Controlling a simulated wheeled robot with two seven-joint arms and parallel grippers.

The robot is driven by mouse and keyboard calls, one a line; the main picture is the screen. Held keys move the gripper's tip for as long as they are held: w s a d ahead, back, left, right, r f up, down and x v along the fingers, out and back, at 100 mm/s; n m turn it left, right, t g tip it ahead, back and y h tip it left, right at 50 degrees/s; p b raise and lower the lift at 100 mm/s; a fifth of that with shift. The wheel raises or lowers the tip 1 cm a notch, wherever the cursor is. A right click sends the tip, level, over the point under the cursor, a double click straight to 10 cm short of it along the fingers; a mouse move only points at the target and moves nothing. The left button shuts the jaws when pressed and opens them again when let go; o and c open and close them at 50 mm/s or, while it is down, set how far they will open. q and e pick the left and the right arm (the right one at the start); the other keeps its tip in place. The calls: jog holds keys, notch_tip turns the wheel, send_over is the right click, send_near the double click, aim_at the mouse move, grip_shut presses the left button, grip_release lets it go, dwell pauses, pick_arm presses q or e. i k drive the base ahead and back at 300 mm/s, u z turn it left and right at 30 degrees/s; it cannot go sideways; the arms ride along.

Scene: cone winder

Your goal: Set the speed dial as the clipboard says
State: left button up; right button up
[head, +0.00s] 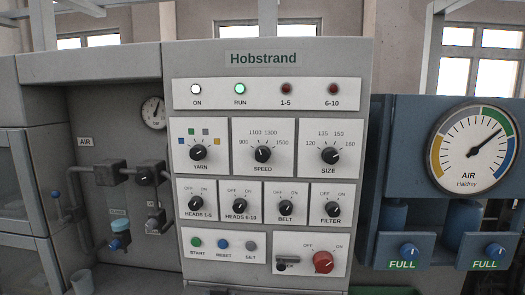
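The speed dial (263,154) is a black knob on a white plate in the middle of the Hobstrand panel (263,58). Its scale reads 900, 1100, 1300 and 1500; its pointer is too small to read with certainty. The yarn dial (198,153) is to its left and the size dial (330,155) to its right. No clipboard shows in the head view. Neither of my grippers is in view.
The ON lamp (196,89) and RUN lamp (240,88) are lit. Below are several smaller knobs, push buttons (223,244) and a red switch (323,262). Air pipes (107,174) stand at left, a large air gauge (472,148) at right. The panel front is unobstructed.

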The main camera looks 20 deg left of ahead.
aim_at(262, 153)
jog(key=u, duration=1.8)
jog(key=k, duration=1)
jog(key=z, duration=1.75)
jog(key=i, duration=0.5)
jog(key=z, duration=0.05)
